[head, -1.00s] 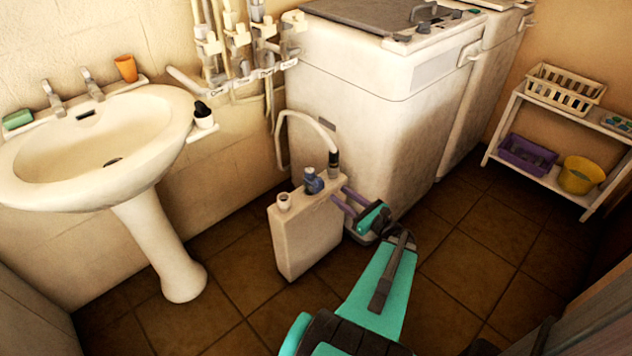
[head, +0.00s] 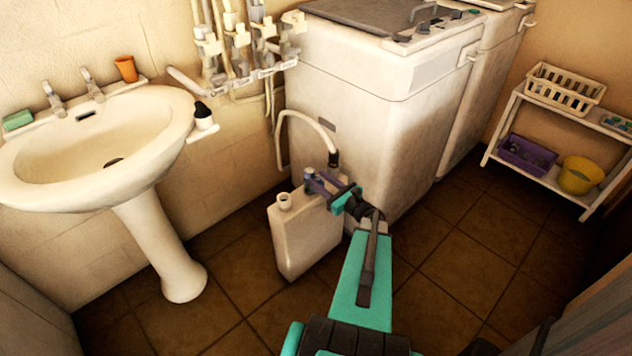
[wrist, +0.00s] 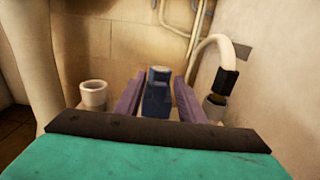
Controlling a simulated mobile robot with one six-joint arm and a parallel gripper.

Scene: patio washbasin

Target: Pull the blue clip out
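The blue clip (head: 309,174) stands upright on top of the white container (head: 303,238), between a white cap and a hose fitting. In the wrist view the blue clip (wrist: 157,97) shows between the two purple fingers of my gripper (wrist: 159,82). The fingers lie on either side of it, with small gaps visible, so they look open around it. In the head view my gripper (head: 320,184) reaches over the container top from the right and partly hides the clip. The clip's lower end is hidden.
The white cap (head: 284,201) is left of the clip. The hose (head: 323,133) rises from its dark fitting just behind the gripper. A white machine (head: 380,135) stands close behind on the right, and a washbasin (head: 95,185) on the left. The front floor is clear.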

